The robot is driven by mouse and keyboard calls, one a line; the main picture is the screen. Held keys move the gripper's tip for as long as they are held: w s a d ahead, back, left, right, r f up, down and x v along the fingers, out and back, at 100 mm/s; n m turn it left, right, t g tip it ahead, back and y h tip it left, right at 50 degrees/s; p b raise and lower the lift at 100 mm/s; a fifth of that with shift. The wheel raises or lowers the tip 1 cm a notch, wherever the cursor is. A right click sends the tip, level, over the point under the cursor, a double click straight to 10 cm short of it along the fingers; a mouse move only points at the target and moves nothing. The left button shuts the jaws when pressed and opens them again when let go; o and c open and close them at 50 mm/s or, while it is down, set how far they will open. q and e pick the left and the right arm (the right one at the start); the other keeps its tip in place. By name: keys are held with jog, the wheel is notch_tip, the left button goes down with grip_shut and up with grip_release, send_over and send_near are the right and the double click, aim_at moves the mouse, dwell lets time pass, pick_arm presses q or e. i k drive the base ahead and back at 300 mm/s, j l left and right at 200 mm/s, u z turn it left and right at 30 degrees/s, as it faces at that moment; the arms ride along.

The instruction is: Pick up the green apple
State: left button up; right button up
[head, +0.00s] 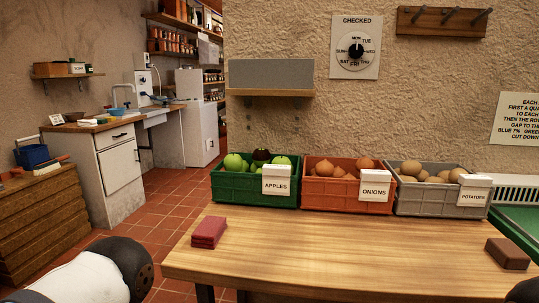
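Several green apples (233,162) lie in a green crate (234,190) labelled APPLES, at the back left of the wooden table. A dark round item (261,155) lies among them. The label card hides part of the crate's front. A white and black part of my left arm shows at the lower left, apart from the crate. Neither gripper's fingers can be seen.
An orange crate (330,198) of onions and a grey crate (425,204) of potatoes stand to the right of the green crate. A red block (209,232) and a brown block (507,254) lie on the table (330,255). The table's middle is clear. A shelf (271,93) juts from the wall above.

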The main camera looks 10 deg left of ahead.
aim_at(261, 157)
jog(key=i+j+z, duration=0.45)
jog(key=j, duration=0.5)
jog(key=i+j+z, duration=0.15)
jog(key=j+z, duration=0.3)
jog(key=j, duration=0.6)
jog(key=j+z, duration=0.4)
jog(key=j, duration=0.65)
jog(key=k+j+z, duration=0.1)
jog(key=j+z, duration=0.35)
jog(key=j, duration=0.7)
jog(key=i+l+z, duration=0.1)
jog(key=i, duration=0.25)
jog(key=l, duration=0.1)
